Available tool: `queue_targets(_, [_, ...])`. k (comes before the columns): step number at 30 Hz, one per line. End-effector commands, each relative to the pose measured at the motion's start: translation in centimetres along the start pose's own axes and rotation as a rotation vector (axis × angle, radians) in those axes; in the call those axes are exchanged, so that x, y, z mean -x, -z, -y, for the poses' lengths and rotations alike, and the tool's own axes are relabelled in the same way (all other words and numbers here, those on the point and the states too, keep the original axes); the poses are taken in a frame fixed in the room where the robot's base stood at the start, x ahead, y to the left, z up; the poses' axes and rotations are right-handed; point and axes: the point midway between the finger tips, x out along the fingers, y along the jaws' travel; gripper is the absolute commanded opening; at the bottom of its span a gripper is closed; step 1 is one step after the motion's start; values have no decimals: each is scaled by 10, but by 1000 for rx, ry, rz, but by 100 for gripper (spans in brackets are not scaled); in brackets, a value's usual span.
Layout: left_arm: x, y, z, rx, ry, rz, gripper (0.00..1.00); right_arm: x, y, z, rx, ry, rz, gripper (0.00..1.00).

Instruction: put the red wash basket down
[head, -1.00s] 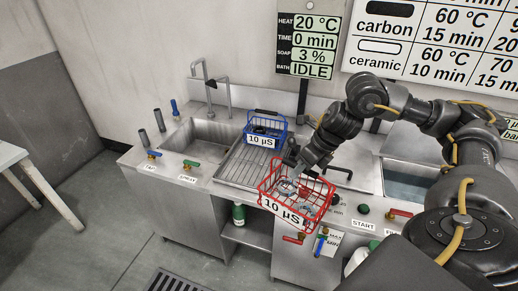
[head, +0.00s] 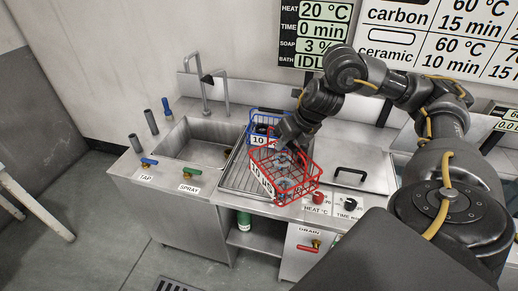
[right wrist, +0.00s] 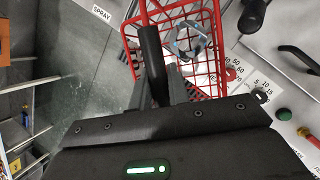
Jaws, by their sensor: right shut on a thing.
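The red wash basket (head: 310,176) is a wire basket with a white "10 µS" label, slightly tilted in the head view. Several metal parts lie inside it. My right gripper (head: 284,146) is shut on it from above, at its back side. In the right wrist view the red basket (right wrist: 210,78) shows beyond the dark fingers (right wrist: 155,75). It overlaps the front right of the ribbed drainboard (head: 238,176); I cannot tell whether it touches. My left gripper is out of view.
A blue wire basket (head: 254,139) stands on the drainboard right behind the red one. A sink (head: 200,140) with taps is to the left. A lidded bath (head: 365,170) with a black handle is to the right, with knobs (head: 319,198) in front.

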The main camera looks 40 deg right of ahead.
Motion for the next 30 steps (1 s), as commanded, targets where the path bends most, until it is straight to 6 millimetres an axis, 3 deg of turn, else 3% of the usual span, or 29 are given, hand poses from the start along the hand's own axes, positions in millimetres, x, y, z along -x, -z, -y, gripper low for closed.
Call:
queue_targets(6, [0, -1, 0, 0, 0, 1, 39, 3, 2, 5, -12, 4, 6, 0])
queue_targets(11, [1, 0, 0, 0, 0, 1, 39, -6, -6, 6, -18, 4, 5, 0])
queue_targets(23, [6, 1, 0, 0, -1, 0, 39, -68, -61, -6, -19, 1, 4, 0])
queue_targets(30, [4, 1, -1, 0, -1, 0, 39, -112, -74, -5, -18, 3, 3, 0])
